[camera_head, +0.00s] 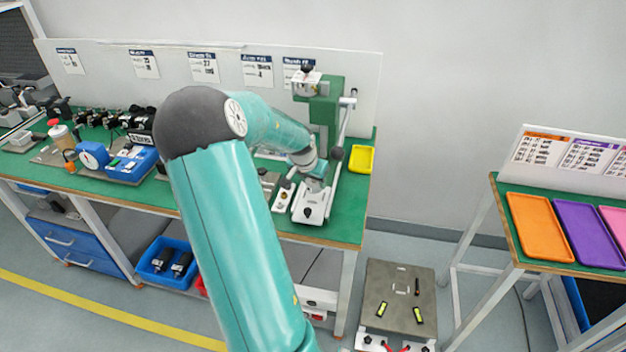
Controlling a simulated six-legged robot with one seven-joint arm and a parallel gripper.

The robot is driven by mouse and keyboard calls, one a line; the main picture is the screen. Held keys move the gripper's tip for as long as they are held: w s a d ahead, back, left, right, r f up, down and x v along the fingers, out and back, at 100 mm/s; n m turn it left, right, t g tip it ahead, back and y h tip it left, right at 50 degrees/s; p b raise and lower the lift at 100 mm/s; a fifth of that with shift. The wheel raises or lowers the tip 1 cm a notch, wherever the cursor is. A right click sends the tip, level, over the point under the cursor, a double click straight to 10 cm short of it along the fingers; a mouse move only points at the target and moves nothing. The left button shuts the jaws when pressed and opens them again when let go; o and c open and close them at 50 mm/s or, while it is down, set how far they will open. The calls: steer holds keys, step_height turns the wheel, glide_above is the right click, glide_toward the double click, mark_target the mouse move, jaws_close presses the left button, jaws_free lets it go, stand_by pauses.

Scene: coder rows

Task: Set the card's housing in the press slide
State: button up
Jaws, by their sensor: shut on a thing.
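My gripper (314,182) is low over the front of the press, above the white press slide (309,212). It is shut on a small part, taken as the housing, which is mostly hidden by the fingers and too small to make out. I cannot tell whether that part touches the slide. The green press (326,112) stands at the right end of the bench, with a lever at its right side. Several white cards with blue headings, one of them a card (257,71) left of the press, hang on the back panel; their text is too small to read.
A yellow tray (361,159) lies right of the press. Blue fixtures (130,163) and small devices fill the bench's left part. Orange (540,228) and purple (590,235) trays lie on the right table. A grey plate (398,290) stands low between the tables. My arm hides the bench's middle.

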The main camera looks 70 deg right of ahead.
mark_target(311, 184)
steer(key=shift+f, duration=0.15)
steer(key=shift+f, duration=0.85)
steer(key=shift+f, duration=0.1)
steer(key=shift+f, duration=0.25)
steer(key=shift+f, duration=0.35)
stand_by(0.8)
steer(key=o, duration=1.1)
steer(key=shift+r, duration=0.1)
steer(key=v, duration=1.3)
steer(key=shift+a+r, duration=0.1)
steer(key=shift+r, duration=0.2)
